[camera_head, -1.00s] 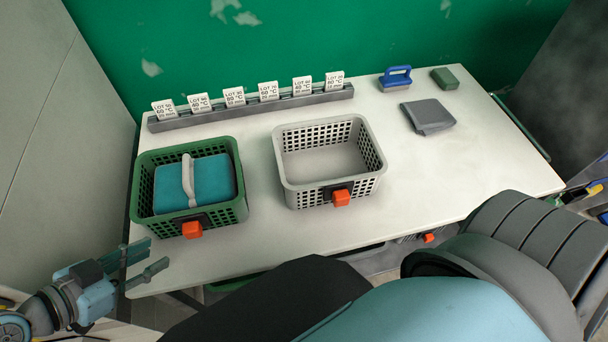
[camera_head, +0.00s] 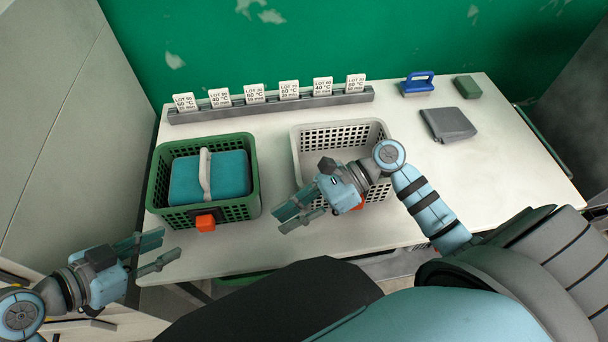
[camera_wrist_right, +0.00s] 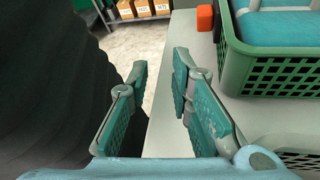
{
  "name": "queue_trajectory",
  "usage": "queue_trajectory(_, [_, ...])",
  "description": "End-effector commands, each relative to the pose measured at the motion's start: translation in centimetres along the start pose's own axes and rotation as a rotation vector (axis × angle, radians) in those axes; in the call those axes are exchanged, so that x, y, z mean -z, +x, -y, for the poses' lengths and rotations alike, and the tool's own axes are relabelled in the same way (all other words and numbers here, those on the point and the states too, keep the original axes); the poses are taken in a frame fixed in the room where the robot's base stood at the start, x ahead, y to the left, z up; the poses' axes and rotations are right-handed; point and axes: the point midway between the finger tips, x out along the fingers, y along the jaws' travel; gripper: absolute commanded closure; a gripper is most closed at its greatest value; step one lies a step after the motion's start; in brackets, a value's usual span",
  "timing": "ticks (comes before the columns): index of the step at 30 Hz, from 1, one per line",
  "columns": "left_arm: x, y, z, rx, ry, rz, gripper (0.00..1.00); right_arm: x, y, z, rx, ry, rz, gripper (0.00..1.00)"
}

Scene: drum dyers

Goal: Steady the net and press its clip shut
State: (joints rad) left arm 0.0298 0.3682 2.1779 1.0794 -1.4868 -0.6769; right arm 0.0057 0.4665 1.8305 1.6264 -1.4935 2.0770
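The net is a green basket (camera_head: 246,211) holding a teal bundle (camera_head: 229,172) with a pale strap across it; it stands at the left of the table. Its orange clip (camera_head: 205,222) sticks out at the front wall; I cannot tell whether it is pressed in. In the right wrist view the basket (camera_wrist_right: 252,62) and the orange clip (camera_wrist_right: 205,17) are ahead at upper right. My left gripper (camera_head: 157,250) is open and empty at the table's front left edge. My right gripper (camera_head: 287,209) is open and empty, between the two baskets; it also shows in the right wrist view (camera_wrist_right: 160,72).
A white basket (camera_head: 340,130) stands behind my right gripper, partly hidden. A rail (camera_head: 270,104) with several lot cards lies at the back. A blue-handled tool (camera_head: 417,84), a green block (camera_head: 467,87) and a grey cloth (camera_head: 448,124) lie at the right.

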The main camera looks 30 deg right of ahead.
Motion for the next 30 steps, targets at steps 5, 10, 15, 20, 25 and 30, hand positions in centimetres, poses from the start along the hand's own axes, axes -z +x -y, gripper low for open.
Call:
queue_trajectory(5, [0.0,0.0,0.0,0.0,0.0,0.0,0.67,-3.7,-2.0,5.2,0.195,-0.11,0.015,0.8])
queue_trajectory(10, [0.0,0.0,0.0,0.0,0.0,0.0,0.67,-4.4,-2.3,6.1,0.231,-0.127,0.024,0.8])
queue_trajectory(15, [0.0,0.0,0.0,0.0,0.0,0.0,0.67,-4.5,-0.6,6.4,0.228,-0.124,0.028,0.8])
queue_trajectory(20, [0.0,0.0,0.0,0.0,0.0,0.0,0.67,-4.7,3.4,7.2,0.224,-0.122,0.032,0.8])
queue_trajectory(25, [0.0,0.0,0.0,0.0,0.0,0.0,0.67,-4.8,7.9,8.2,0.224,-0.119,0.029,0.8])
queue_trajectory(30, [0.0,0.0,0.0,0.0,0.0,0.0,0.67,-4.9,10.9,8.9,0.224,-0.12,0.026,0.8])
